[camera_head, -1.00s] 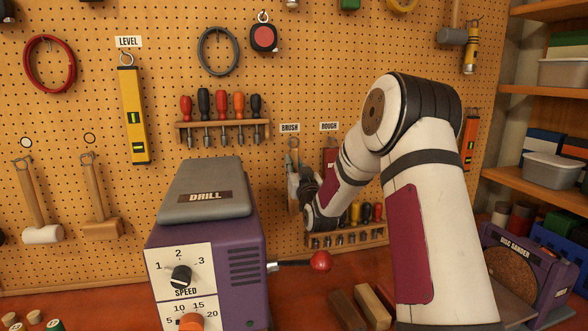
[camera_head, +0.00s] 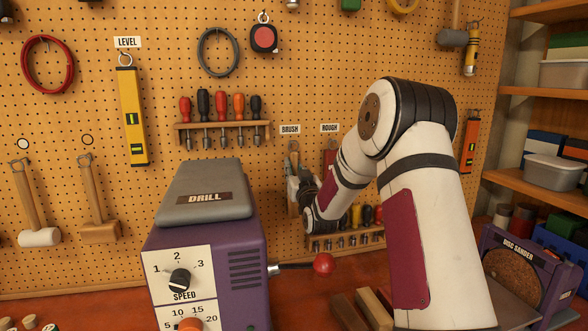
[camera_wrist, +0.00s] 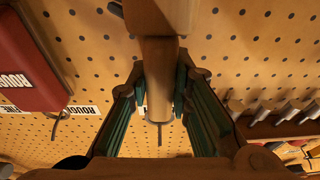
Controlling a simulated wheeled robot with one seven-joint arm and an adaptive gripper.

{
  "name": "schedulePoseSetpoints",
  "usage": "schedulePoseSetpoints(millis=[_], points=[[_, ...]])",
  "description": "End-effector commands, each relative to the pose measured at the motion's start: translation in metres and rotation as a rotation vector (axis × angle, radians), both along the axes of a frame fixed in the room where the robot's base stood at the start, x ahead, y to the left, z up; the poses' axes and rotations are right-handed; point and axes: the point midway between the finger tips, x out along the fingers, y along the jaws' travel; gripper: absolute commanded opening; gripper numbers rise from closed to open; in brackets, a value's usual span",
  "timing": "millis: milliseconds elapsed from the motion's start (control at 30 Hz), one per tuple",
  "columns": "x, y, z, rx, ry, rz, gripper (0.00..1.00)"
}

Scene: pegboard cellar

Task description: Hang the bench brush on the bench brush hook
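The bench brush (camera_head: 293,168) is upright at the pegboard, under the BRUSH label (camera_head: 290,129). Its pale wooden handle (camera_wrist: 159,85) runs between the green-padded fingers of my gripper (camera_wrist: 159,68) in the wrist view. The fingertips close in on both sides of the handle, which looks held. In the camera_head view, my gripper (camera_head: 306,188) is partly hidden by my arm. A thin dark hook (camera_wrist: 159,132) shows at the handle's end in the wrist view. I cannot tell whether the handle's loop is over it.
A red item (camera_head: 330,160) hangs under the ROUGH label, just right of the brush. A rack of tools (camera_head: 345,238) is below. The purple drill (camera_head: 205,245) stands in front at left, its red-knobbed lever (camera_head: 323,263) below my gripper. A disc sander (camera_head: 525,270) is at right.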

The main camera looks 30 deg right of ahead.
Motion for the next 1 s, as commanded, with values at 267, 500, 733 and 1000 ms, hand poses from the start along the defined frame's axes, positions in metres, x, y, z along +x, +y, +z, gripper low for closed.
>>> schedulePoseSetpoints(millis=[267, 500, 733, 1000], points=[[0.000, 0.000, 0.000, 0.000, 0.000, 0.000, 0.42], [-0.006, 0.002, -0.003, 0.001, 0.003, 0.000, 0.42], [-0.043, 0.012, -0.012, 0.001, 0.003, 0.000, 0.42], [-0.091, 0.025, -0.023, -0.001, 0.001, 0.001, 0.42]])
